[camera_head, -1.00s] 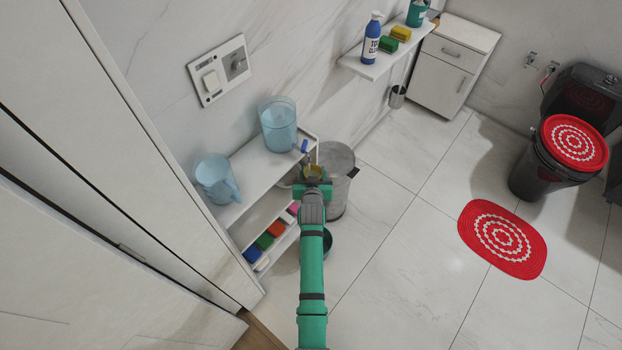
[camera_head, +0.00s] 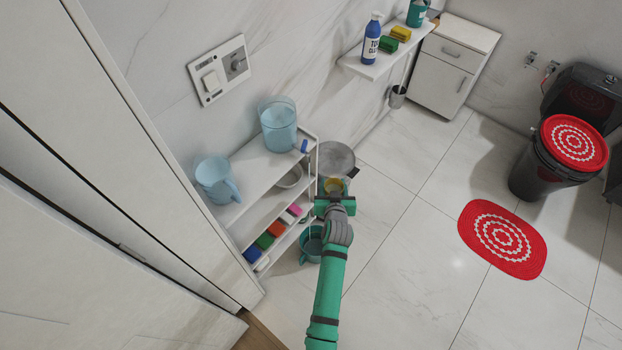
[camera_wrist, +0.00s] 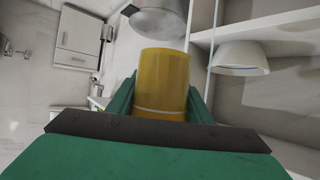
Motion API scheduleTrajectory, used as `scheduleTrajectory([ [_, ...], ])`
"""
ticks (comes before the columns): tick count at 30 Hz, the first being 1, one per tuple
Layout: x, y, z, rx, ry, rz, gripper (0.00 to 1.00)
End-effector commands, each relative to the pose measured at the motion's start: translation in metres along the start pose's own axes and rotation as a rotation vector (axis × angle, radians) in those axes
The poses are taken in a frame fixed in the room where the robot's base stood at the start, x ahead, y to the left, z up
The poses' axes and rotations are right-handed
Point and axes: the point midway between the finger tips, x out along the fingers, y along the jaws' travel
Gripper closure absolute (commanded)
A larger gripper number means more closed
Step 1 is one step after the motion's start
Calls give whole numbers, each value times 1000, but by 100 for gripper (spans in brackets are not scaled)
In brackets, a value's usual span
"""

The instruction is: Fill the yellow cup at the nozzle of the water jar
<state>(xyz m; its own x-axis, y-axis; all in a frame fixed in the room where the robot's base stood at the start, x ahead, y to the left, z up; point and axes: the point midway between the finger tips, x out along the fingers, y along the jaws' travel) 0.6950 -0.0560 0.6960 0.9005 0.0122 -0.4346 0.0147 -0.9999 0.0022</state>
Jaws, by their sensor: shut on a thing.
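My gripper (camera_head: 335,197) is shut on the yellow cup (camera_head: 335,185), in front of the grey bin beside the white shelf unit. In the wrist view the yellow cup (camera_wrist: 163,82) sits between the two green fingers; its inside is hidden there. The water jar (camera_head: 278,128) is translucent blue and stands on the top shelf. Its nozzle (camera_head: 304,146) is dark blue and sticks out at the shelf's right edge. The cup is lower in the picture and right of the nozzle, apart from it. Whether the cup holds water cannot be told.
A blue pitcher (camera_head: 214,178) stands on the top shelf. A white bowl (camera_head: 290,176) and several coloured blocks are on lower shelves. A grey bin (camera_head: 337,157) stands beside the unit. A teal pot (camera_head: 311,245) is below it. The floor to the right is clear up to the red mat (camera_head: 502,239).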

Motion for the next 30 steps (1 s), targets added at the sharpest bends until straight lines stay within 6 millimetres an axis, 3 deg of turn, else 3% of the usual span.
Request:
scheduleTrajectory([
  [18,-33,31,-11,1,2,1,76],
  [30,-35,32,-12,0,2,0,76],
])
